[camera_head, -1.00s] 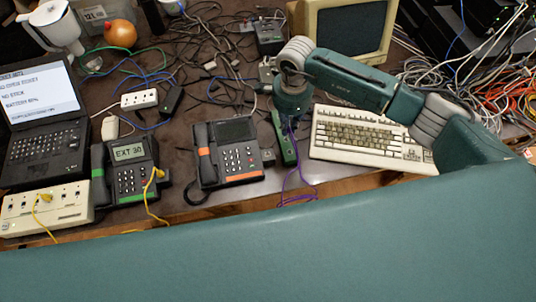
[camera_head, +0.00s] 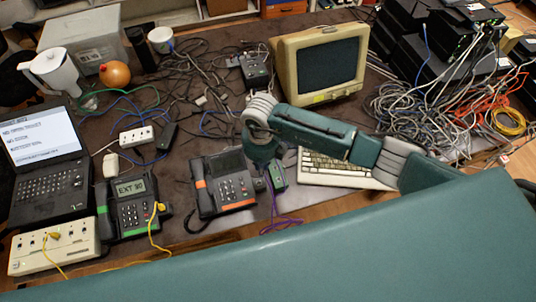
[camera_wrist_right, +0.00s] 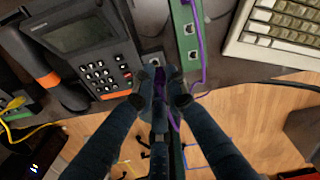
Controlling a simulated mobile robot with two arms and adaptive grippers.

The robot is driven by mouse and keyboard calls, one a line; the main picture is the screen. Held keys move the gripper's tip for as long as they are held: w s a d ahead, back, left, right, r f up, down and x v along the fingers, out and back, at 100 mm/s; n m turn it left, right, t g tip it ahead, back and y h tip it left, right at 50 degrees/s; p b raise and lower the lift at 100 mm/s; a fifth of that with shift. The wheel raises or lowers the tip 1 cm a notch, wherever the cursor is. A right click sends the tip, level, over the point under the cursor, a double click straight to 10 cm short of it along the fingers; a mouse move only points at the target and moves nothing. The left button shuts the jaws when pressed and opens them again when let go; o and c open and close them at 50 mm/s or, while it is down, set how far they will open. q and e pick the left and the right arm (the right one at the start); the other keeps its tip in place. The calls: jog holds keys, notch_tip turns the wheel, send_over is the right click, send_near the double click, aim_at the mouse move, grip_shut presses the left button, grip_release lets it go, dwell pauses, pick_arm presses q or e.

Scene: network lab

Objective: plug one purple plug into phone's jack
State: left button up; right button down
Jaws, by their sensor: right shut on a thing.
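The black desk phone with orange marks (camera_head: 225,183) lies at the front of the table; it fills the upper left of the wrist view (camera_wrist_right: 85,45). A small grey jack block (camera_wrist_right: 152,58) sits at its right side. My right gripper (camera_wrist_right: 163,90) is shut on a purple plug (camera_wrist_right: 160,86), just in front of that block; a gap seems to remain between them. In the head view my right wrist covers most of the gripper (camera_head: 266,172). A purple cable (camera_head: 284,221) hangs over the table edge. My left gripper is not in view.
A green port strip (camera_head: 278,179) lies right of the phone, beside a beige keyboard (camera_head: 330,168). A monitor (camera_head: 320,60) and loose cables are behind.

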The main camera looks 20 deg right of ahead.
aim_at(259, 184)
jog(key=shift+s+a+f+m, duration=0.3)
jog(key=shift+f+m, duration=0.35)
jog(key=shift+m, duration=0.15)
jog(key=shift+s+a+f+m, duration=0.2)
jog(key=shift+a+f+m, duration=0.1)
jog(key=shift+f+m, duration=0.4)
pick_arm(q)
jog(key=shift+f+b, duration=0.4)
jog(key=shift+b, duration=0.35)
pick_arm(e)
jog(key=shift+f, duration=0.8)
pick_arm(q)
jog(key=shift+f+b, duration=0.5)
jog(key=shift+b, duration=0.05)
pick_arm(e)
jog(key=shift+f+n, duration=0.1)
jog(key=shift+n, duration=0.2)
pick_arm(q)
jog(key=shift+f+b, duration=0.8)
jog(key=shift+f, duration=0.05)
pick_arm(e)
jog(key=shift+f, duration=0.8)
jog(key=c, duration=1.7)
grip_release()
